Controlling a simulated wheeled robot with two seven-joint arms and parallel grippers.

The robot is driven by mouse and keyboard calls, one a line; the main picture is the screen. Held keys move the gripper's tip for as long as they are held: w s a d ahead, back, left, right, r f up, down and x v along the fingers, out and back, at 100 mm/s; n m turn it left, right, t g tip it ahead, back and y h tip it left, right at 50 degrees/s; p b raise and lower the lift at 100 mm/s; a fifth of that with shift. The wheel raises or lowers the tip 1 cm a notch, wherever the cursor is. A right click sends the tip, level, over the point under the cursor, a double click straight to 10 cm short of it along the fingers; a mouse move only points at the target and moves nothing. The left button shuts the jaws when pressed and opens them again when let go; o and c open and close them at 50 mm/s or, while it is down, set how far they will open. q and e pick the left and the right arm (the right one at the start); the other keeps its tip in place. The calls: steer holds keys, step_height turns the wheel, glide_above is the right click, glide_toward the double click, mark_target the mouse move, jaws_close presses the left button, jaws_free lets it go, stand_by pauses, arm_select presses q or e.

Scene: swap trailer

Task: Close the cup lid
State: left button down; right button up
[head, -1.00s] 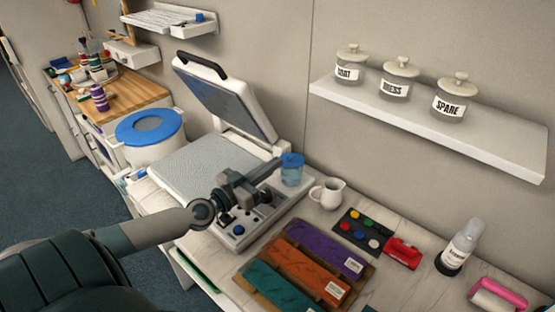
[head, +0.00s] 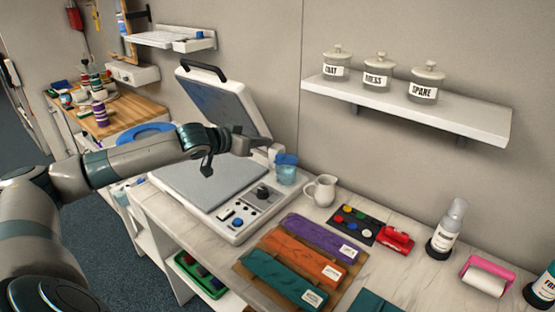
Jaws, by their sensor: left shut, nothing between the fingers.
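The cup (head: 287,174) is a small see-through blue cup with a darker blue lid (head: 287,159) at its top. It stands upright at the back right corner of the press, by the wall. The picture is too small to tell whether the lid is fully down. My left gripper (head: 272,151) is shut and empty, just left of the lid and at about its height. I cannot tell whether its tips touch the lid. My right gripper is not in view.
The press (head: 213,185) stands open under my left arm, its raised plate (head: 225,105) behind the gripper. A white pitcher (head: 321,190) stands close right of the cup. Coloured cloths (head: 305,262) lie in front. A shelf with jars (head: 410,112) is above right.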

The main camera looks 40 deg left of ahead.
arm_select(q)
steer(key=shift+w+a+r, duration=0.15)
steer(key=shift+a, duration=0.5)
steer(key=shift+d, duration=0.1)
steer(key=p, duration=0.5)
glide_above(279, 161)
steer(key=f, duration=0.3)
steer(key=shift+w+a+f, duration=0.2)
steer(key=shift+w+f, duration=0.15)
steer(key=shift+s+f, duration=0.25)
steer(key=shift+f, duration=0.9)
steer(key=shift+s+d+f+p, duration=0.15)
steer(key=shift+f+p, duration=0.35)
steer(key=shift+f, duration=0.45)
